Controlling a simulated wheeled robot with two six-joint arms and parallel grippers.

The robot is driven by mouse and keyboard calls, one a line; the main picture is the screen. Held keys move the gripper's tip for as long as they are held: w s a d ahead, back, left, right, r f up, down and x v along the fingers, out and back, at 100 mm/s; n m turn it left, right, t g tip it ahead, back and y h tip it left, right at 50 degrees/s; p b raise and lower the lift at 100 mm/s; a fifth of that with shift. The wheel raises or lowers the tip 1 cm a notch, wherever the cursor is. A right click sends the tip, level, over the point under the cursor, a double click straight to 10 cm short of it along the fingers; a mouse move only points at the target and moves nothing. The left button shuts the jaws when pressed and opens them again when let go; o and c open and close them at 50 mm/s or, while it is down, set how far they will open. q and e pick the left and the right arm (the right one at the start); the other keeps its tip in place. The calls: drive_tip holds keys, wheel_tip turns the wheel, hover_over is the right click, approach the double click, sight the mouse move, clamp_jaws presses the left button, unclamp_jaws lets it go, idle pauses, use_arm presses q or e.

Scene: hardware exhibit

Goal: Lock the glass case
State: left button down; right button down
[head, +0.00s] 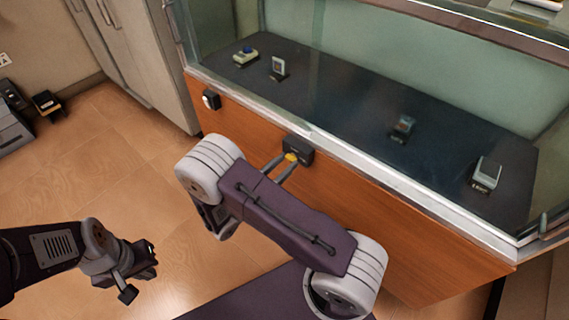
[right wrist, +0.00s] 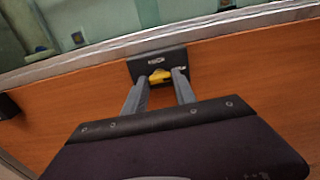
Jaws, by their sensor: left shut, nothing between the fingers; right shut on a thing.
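The glass case (head: 355,175) has a wooden front, a metal rim and a dark display floor seen through the glass. A black lock box (head: 300,148) sits on the wooden front just below the rim; it also shows in the right wrist view (right wrist: 150,64). My right gripper (head: 285,163) reaches up to the lock, its fingers shut on a small yellow piece (right wrist: 160,76) at the lock's lower face. The fingers hide part of that piece, so I cannot tell how it is turned. My left gripper (head: 140,277) is shut and empty, low over the floor at the left.
Small exhibits stand inside the case, such as a grey box (head: 487,173) at the right. Grey cabinets (head: 140,60) stand at the back left. The wooden floor (head: 70,165) at the left is mostly clear.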

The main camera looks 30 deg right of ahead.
drive_tip(key=n+p, duration=0.1)
drive_tip(key=p, duration=0.1)
drive_tip(key=n+p, duration=0.1)
drive_tip(key=p, duration=0.1)
drive_tip(key=n+p, duration=0.1)
drive_tip(key=n, duration=0.1)
drive_tip(key=shift+r+p, duration=0.25)
drive_tip(key=shift+p, duration=0.15)
drive_tip(key=n+p, duration=0.2)
drive_tip(key=n, duration=0.1)
drive_tip(key=n+p, duration=0.1)
drive_tip(key=n, duration=0.1)
drive_tip(key=shift+f+n+p, duration=0.15)
drive_tip(key=shift+n+p, duration=0.25)
drive_tip(key=n+p, duration=0.1)
drive_tip(key=n, duration=0.1)
drive_tip(key=shift+n, duration=0.3)
drive_tip(key=n+p, duration=0.1)
drive_tip(key=n, duration=0.4)
drive_tip(key=shift+f, duration=0.15)
drive_tip(key=shift+n, duration=0.4)
drive_tip(key=c, duration=1)
unclamp_jaws()
